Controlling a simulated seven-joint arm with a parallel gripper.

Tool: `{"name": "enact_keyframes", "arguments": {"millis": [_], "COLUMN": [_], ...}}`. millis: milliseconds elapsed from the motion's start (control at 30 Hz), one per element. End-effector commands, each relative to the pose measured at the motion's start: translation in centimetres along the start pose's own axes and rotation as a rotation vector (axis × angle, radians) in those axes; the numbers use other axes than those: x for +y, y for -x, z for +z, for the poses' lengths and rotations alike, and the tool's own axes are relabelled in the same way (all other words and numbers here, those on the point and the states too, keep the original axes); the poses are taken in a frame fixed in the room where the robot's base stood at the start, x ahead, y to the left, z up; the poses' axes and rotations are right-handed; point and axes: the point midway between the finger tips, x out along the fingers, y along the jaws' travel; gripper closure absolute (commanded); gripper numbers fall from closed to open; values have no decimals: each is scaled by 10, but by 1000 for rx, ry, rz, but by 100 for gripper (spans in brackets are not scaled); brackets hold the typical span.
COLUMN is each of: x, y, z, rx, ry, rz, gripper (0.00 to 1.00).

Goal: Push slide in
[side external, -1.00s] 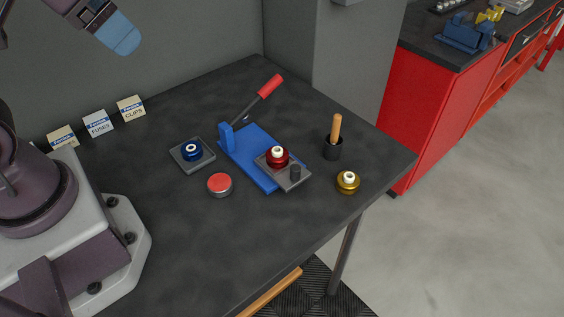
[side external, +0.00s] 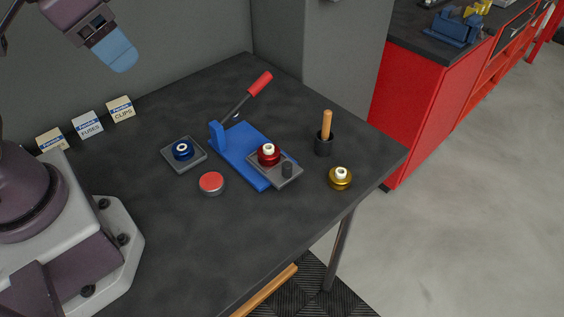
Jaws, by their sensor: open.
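A blue press base (side external: 236,156) with an upright block and a red-handled lever (side external: 258,84) lies on the dark table. A grey slide plate (side external: 288,175) sits at its near right end and sticks out past the base. The slide carries a red ring-shaped part with a white centre (side external: 268,154) and a short dark knob (side external: 287,170). My gripper (side external: 116,56) is high at the upper left, well away from the slide. Its blue fingertip shows, and nothing is seen in it. The gap between its fingers is hidden from this side.
A grey plate (side external: 164,158) with a blue part (side external: 182,149) and a red-topped disc (side external: 211,183) lie left of the press. A wooden-handled tool in a black cup (side external: 324,145) and a gold part (side external: 341,178) stand right. Small labelled boxes (side external: 121,109) line the back left.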

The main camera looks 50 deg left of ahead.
Motion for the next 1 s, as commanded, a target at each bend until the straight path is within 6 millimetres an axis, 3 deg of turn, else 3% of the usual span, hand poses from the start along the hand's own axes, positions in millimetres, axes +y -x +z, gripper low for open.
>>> {"name": "enact_keyframes", "arguments": {"millis": [200,500,800,1000], "x": [38,85,112,114], "y": [-54,-147,-229,-238], "z": [-19,-42,-71,-106], "rx": [-231,-379,-190,-24], "ry": [-88,99,457,772], "rz": [57,-137,-410,-408], "gripper": [52,52,52,52]}}
